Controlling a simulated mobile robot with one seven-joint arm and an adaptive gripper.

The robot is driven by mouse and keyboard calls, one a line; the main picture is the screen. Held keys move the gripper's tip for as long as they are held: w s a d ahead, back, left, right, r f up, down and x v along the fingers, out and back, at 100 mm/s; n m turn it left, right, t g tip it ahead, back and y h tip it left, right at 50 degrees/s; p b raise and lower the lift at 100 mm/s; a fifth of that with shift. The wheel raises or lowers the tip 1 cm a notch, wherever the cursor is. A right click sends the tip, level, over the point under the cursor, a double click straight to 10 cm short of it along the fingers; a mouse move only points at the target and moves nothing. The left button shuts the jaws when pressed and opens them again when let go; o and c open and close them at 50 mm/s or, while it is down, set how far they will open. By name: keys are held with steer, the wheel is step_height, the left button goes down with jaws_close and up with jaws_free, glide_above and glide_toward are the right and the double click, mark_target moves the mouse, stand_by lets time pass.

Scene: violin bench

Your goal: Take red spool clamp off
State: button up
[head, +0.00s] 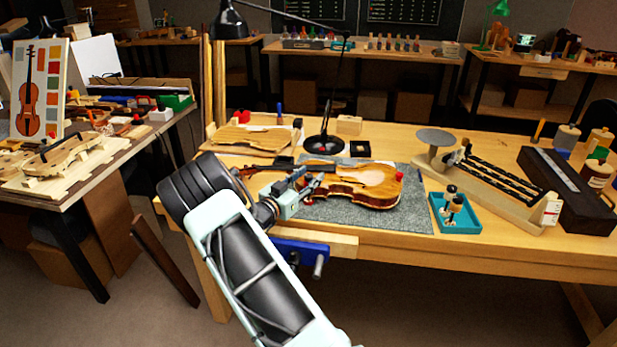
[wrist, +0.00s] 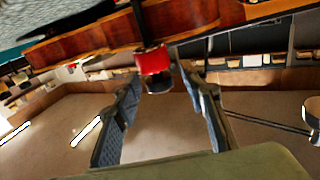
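The violin body (head: 365,185) lies on a grey mat on the bench; its edge also shows across the top of the wrist view (wrist: 90,42). A red spool clamp (wrist: 153,62) sits on the violin's edge, with a dark end below the red part. My gripper (wrist: 160,88) is open, one finger on each side of the clamp, with gaps visible between fingers and clamp. In the head view my gripper (head: 312,184) is at the violin's near left edge. Another red clamp (head: 399,176) shows at the violin's right end.
A teal tray (head: 457,226) with spool-shaped pieces stands right of the mat. A black lamp (head: 324,143) stands behind the violin. A blue vise (head: 300,250) juts from the bench front below my gripper. A wooden fixture (head: 500,200) is farther right.

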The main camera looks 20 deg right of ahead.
jaws_close()
